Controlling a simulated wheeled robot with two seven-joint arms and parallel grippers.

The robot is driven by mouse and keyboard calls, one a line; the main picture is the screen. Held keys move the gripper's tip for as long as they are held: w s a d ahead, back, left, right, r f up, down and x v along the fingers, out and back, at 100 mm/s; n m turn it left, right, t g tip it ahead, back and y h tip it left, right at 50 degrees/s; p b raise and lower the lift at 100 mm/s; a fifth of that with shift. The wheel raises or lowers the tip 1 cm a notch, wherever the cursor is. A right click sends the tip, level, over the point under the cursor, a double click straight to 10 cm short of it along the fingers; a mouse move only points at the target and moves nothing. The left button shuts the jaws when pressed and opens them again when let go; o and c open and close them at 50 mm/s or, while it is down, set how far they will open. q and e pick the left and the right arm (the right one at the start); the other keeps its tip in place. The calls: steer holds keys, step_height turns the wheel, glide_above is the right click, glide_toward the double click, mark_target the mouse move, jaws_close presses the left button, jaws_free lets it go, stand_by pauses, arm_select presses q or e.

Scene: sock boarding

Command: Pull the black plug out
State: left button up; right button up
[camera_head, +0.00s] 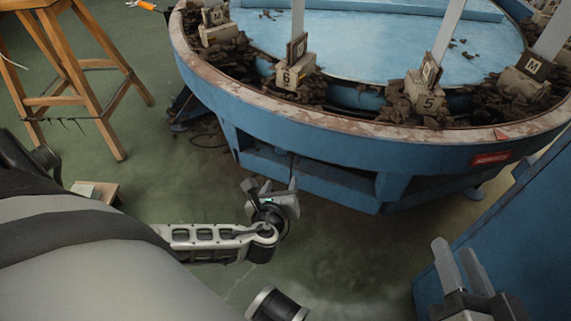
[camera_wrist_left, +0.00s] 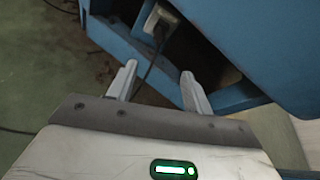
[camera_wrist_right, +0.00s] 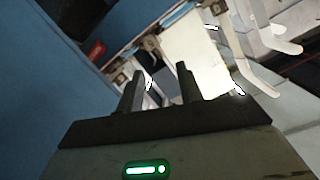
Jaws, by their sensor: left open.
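The black plug (camera_wrist_left: 159,34) sits in a pale socket (camera_wrist_left: 153,16) on the blue machine's lower frame, at the top of the left wrist view. Its black cable (camera_wrist_left: 147,72) hangs down between my left fingers in the picture. My left gripper (camera_wrist_left: 159,72) is open and empty, with its tips short of the plug. In the head view the left gripper (camera_head: 272,188) is low in front of the machine, and I cannot make out the plug there. My right gripper (camera_head: 455,248) is open and empty at the lower right; it also shows in the right wrist view (camera_wrist_right: 161,72).
The round blue machine (camera_head: 330,125) fills the upper head view, with numbered blocks and dark scraps on its rim. A blue panel (camera_head: 530,230) stands close beside my right gripper. A wooden stool (camera_head: 65,70) stands at the left. The green floor between is mostly clear.

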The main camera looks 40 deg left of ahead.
arm_select(q)
steer(key=b, duration=0.5)
glide_toward(291, 156)
steer(key=x, duration=0.3)
steer(key=b+x, duration=0.2)
steer(key=x, duration=0.2)
steer(key=shift+w+f+b, duration=0.1)
steer(key=shift+w+b, duration=0.25)
steer(key=shift+w, duration=0.05)
steer(key=shift+w+a, duration=0.2)
steer(key=shift+w, duration=0.1)
arm_select(e)
step_height(291, 156, up, 10)
steer(key=w+n+t+y, duration=0.1)
steer(key=n+t+y, duration=0.4)
steer(key=n+y, duration=0.1)
steer(key=shift+w+d+n+t, duration=0.15)
steer(key=shift+w+n+t, duration=0.15)
steer(key=shift+n, duration=0.3)
arm_select(q)
steer(key=c, duration=1.1)
